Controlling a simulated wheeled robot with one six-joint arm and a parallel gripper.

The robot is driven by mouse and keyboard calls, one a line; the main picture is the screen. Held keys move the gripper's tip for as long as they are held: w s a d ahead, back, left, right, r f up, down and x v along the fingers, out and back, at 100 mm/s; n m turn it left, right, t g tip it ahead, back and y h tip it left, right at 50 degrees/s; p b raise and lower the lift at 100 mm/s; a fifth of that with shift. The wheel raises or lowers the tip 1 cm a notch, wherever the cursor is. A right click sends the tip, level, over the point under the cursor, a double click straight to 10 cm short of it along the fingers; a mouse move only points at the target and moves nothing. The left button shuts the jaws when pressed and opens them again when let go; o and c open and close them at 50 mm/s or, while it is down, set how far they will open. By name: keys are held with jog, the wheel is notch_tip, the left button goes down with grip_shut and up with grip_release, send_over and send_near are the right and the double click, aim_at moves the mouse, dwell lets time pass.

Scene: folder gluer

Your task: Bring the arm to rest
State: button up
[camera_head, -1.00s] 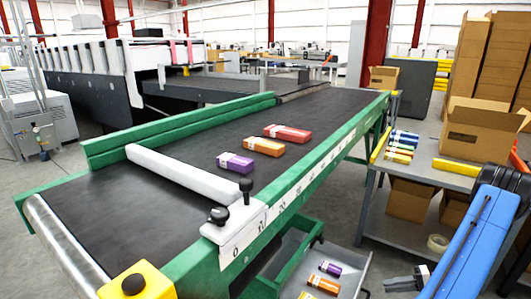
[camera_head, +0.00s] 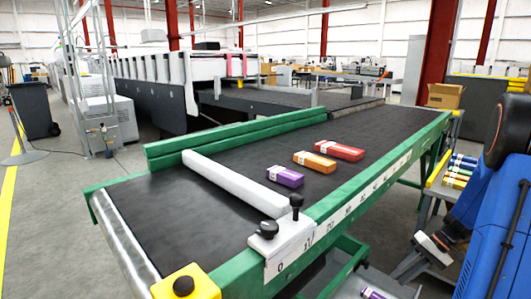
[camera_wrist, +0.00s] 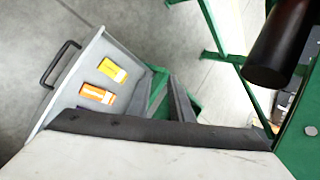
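My blue arm (camera_head: 492,235) stands at the right edge of the head view, beside the conveyor's near side. My gripper (camera_head: 408,268) hangs low at the arm's end, between the green conveyor frame and the side table. It looks small and dark there, and no object shows in it. Whether its fingers are apart cannot be made out. A pale surface with a dark edge fills the bottom of that view.
The green-framed conveyor (camera_head: 340,205) carries a purple carton (camera_head: 285,177), an orange carton (camera_head: 314,162) and a red carton (camera_head: 339,151). A yellow button box (camera_head: 186,284) is at its near end. Several cartons (camera_head: 458,172) lie on the side table at right.

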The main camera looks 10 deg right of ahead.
jog(key=s+a+r+n+h, duration=0.1)
jog(key=s+a+r+h, duration=0.15)
jog(key=a+r, duration=0.4)
jog(key=s+a+r+n+h, duration=0.1)
jog(key=s+a+r+h, duration=0.1)
jog(key=s+a+r, duration=0.35)
jog(key=s+a+r+n+t+h, duration=0.1)
jog(key=s+a+r+t+h, duration=0.2)
jog(key=s+a, duration=0.7)
notch_tip(320, 180, up, 3)
jog(key=shift+s+a+f+t, duration=0.1)
jog(key=shift+s+a+t, duration=0.3)
jog(key=shift+a+t, duration=0.15)
jog(key=shift+d, duration=0.1)
